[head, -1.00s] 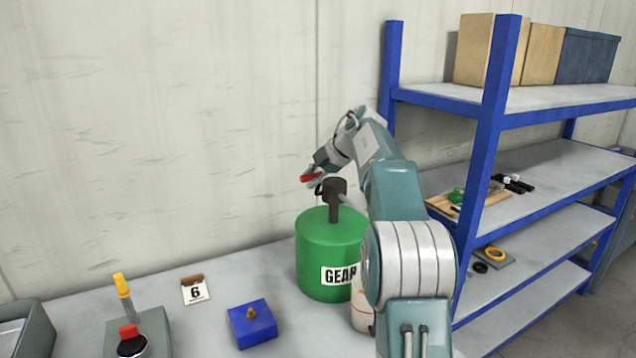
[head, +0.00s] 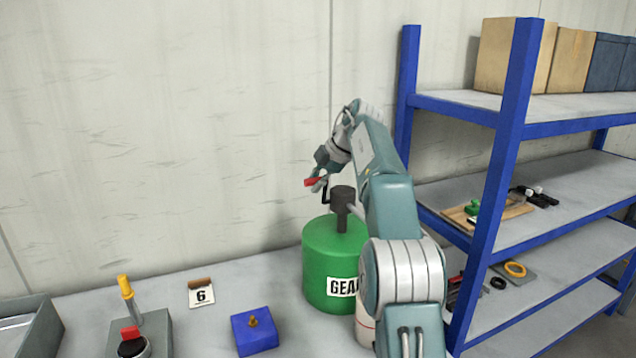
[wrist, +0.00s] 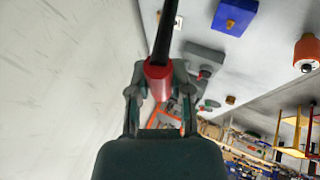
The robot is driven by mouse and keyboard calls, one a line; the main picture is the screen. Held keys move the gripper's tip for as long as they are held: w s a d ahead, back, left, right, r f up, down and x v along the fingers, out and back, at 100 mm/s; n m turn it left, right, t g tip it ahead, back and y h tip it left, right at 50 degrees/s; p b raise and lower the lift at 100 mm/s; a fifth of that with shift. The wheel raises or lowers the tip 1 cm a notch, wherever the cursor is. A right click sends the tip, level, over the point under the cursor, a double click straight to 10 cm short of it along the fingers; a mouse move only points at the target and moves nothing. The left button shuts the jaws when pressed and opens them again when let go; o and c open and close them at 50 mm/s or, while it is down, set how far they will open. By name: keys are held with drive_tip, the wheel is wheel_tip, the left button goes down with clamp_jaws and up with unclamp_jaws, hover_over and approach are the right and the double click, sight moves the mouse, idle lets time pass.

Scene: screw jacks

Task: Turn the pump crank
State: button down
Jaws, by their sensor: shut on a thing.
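The pump is a dark head (head: 343,199) on top of a green drum (head: 325,262) labelled "GEAR". A thin black crank arm (head: 326,192) rises beside the head and ends in a red handle (head: 316,181). My gripper (head: 320,172) is above and left of the pump head, at the red handle. In the wrist view my gripper (wrist: 157,92) is shut on the red handle (wrist: 157,78), with one finger on each side. The black crank arm (wrist: 164,32) runs from the handle out of the top of that view. My arm covers the drum's right side.
A blue shelf rack (head: 505,150) stands close at right. The wall is behind the drum.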

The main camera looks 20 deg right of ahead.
drive_tip(key=shift+a+f, duration=0.1)
drive_tip(key=c, duration=0.5)
unclamp_jaws()
drive_tip(key=shift+c, duration=0.2)
drive_tip(key=shift+a, duration=0.1)
drive_tip(key=shift+v, duration=2.45)
drive_tip(key=s+d, duration=0.8)
drive_tip(key=shift+s+d, duration=0.2)
drive_tip(key=shift+s, duration=0.1)
